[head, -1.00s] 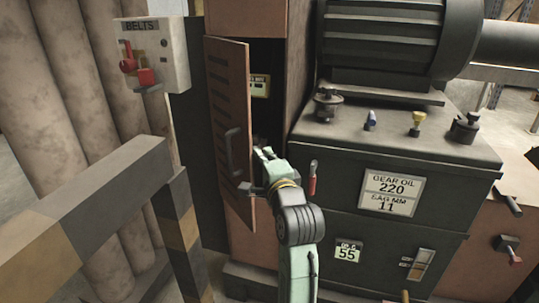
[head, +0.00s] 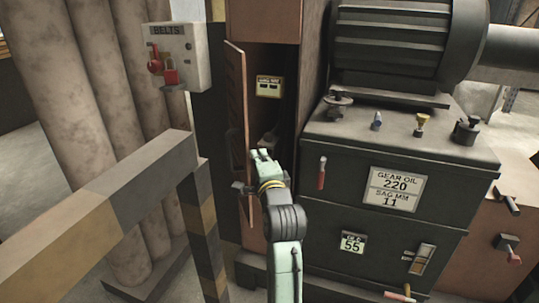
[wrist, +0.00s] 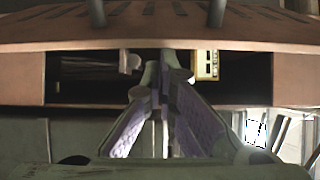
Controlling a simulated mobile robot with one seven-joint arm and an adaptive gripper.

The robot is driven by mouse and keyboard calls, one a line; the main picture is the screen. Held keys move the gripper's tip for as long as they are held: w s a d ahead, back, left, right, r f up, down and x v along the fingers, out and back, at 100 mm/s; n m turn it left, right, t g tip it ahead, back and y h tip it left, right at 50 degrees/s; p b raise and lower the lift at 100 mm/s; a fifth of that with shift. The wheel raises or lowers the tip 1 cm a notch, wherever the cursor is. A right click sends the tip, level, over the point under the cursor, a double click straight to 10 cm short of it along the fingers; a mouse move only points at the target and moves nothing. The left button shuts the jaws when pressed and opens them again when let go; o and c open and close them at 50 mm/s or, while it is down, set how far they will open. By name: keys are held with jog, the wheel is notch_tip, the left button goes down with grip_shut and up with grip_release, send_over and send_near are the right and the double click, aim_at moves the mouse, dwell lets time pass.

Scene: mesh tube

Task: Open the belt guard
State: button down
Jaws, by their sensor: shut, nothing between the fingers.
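The belt guard is a rust-brown louvred door (head: 237,115) on a tall cabinet (head: 262,25). It stands swung out to the left, seen nearly edge-on in the head view, with the dark cabinet inside showing. In the wrist view the door (wrist: 160,30) spans the top, its slots and two dark posts at the upper edge. My gripper (head: 259,155) is at the opening, just right of the door's inner side. Its fingers (wrist: 160,70) are together with nothing between them. Whether it touches the door is unclear.
A grey BELTS box (head: 178,55) with a red switch and lock is left of the cabinet. A striped guard rail (head: 105,200) stands in front at left. A dark gear-oil machine (head: 385,200) with a motor (head: 405,45) stands right. A yellowish label (head: 268,87) shows inside.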

aim_at(229, 152)
jog(key=shift+s+a+p, duration=0.35)
jog(key=shift+a+p, duration=0.1)
jog(key=shift+a, duration=0.75)
jog(key=shift+s+a+p, duration=0.4)
jog(key=shift+a+p, duration=0.05)
jog(key=shift+a, duration=0.8)
jog(key=shift+s+a+p, duration=0.35)
jog(key=shift+a+p, duration=0.1)
jog(key=shift+a, duration=0.75)
